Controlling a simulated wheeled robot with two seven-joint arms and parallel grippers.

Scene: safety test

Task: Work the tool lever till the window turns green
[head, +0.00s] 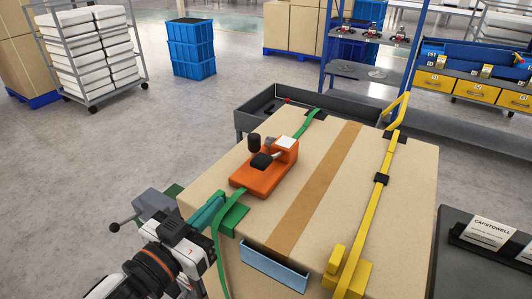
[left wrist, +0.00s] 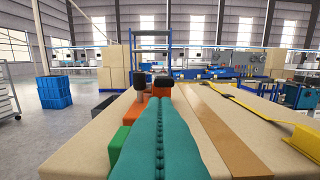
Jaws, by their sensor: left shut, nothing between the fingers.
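An orange strapping tool (head: 259,182) sits on top of a large cardboard box (head: 237,160), on a green strap (head: 232,216). It has an upright black knob (head: 254,144), a second black part (head: 261,161) and a pale, whitish plate (head: 285,143) on top. I see no green window on it. My left gripper (head: 220,194) has teal fingers pressed together with nothing between them. Its tips are just left of and nearer than the tool, apart from the knob. In the left wrist view the shut fingers (left wrist: 157,100) point toward the knob (left wrist: 139,82) and partly hide the orange tool (left wrist: 183,93). My right gripper does not show.
A yellow strap (head: 370,210) with a yellow block (head: 347,277) runs along the box's right side. A blue holder (head: 275,268) is on the near face. A dark tray (head: 257,109) stands behind the box. Open floor lies to the left.

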